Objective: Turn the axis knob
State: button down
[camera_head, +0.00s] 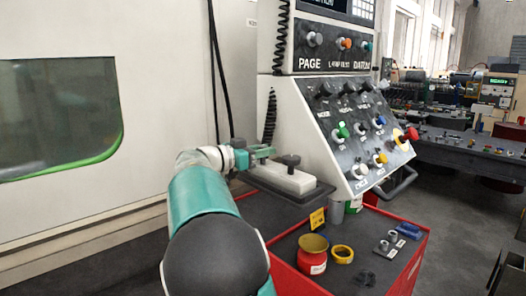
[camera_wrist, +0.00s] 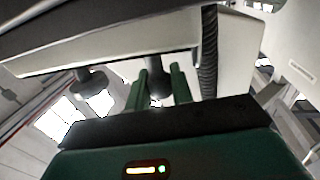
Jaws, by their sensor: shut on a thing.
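A pale handheld control box (camera_head: 283,177) lies in a dark tray (camera_head: 315,196) beside the control panel. A black knob (camera_head: 290,160) stands on its top, in plain sight. My gripper (camera_head: 264,152) reaches in from the left, low over the far part of the box. In the wrist view, which looks upside down, the two green fingers of my gripper (camera_wrist: 161,75) are on either side of a dark knob (camera_wrist: 158,88), shut on it. The other knob (camera_wrist: 90,80) shows to the left, apart from the fingers. No label on either knob is readable.
The sloped control panel (camera_head: 350,130) with several coloured knobs stands close on the right. A coiled black cable (camera_head: 270,117) hangs by the box; it also shows in the wrist view (camera_wrist: 209,55). A red-edged cart (camera_head: 280,240) holds a red pot (camera_head: 312,258) and yellow tape (camera_head: 342,254).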

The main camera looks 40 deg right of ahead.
jog(key=n+t, duration=0.2)
jog(key=t, duration=0.1)
jog(key=n+t, duration=0.2)
jog(key=t, duration=0.1)
jog(key=shift+s+t, duration=0.1)
jog(key=shift+t, duration=0.3)
jog(key=shift+n+t+y, duration=1.1)
jog(key=shift+n+t, duration=0.8)
jog(key=shift+t, duration=0.9)
jog(key=c, duration=1.3)
grip_release()
jog(key=shift+o, duration=0.2)
jog(key=v, duration=1.3)
jog(key=shift+s+a+r, duration=0.2)
jog(key=shift+a, duration=0.1)
